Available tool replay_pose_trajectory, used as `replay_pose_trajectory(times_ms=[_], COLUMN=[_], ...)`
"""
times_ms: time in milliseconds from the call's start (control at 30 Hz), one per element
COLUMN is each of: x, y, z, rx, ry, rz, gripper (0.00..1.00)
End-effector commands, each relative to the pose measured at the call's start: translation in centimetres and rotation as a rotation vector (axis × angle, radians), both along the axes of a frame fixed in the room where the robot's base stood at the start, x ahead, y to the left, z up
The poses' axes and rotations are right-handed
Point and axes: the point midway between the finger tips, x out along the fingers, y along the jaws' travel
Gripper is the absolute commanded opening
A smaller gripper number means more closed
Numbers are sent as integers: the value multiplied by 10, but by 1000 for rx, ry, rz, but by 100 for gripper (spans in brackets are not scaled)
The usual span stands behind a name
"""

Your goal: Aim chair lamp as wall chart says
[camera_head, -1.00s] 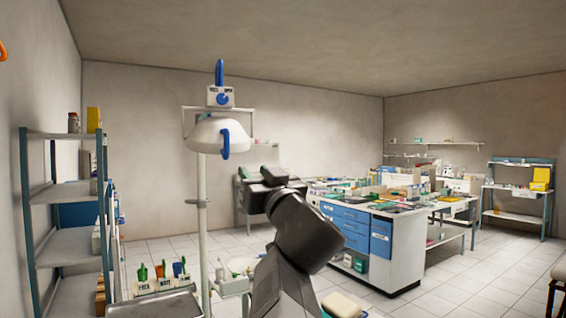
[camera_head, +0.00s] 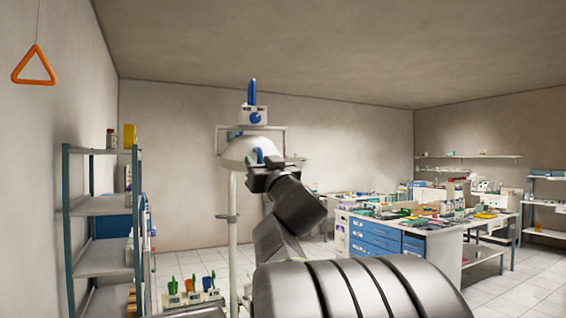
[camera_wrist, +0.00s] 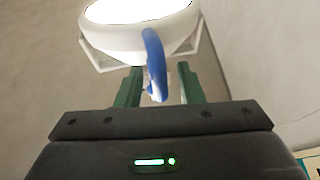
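The chair lamp (camera_head: 236,153) is a white dome on a pale pole, left of centre in the head view. A blue handle (camera_head: 259,156) curves down its front. Above it sits a small labelled white box with a blue lever (camera_head: 252,93). In the wrist view the lit lamp head (camera_wrist: 120,38) fills the top, and its blue handle (camera_wrist: 154,50) hangs between the green fingers of my gripper (camera_wrist: 159,70). The fingers are apart, with a gap on each side of the handle. I cannot make out a wall chart.
A metal shelf rack (camera_head: 103,206) stands at the left wall. An orange triangle (camera_head: 34,66) hangs on a cord. Coloured items in labelled holders (camera_head: 190,297) stand below the lamp. A blue-drawered counter (camera_head: 375,237) is at the right. My arm hides part of the lower middle.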

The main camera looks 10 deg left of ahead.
Motion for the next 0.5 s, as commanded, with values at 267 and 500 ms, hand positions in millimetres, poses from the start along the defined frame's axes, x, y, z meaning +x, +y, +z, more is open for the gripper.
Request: replay_pose_trajectory(times_ms=[267, 500], x=[3, 3], y=[2, 2], z=[1, 1], rx=[0, 0], ry=[1, 1], rz=[-1, -1], gripper=[34, 0])
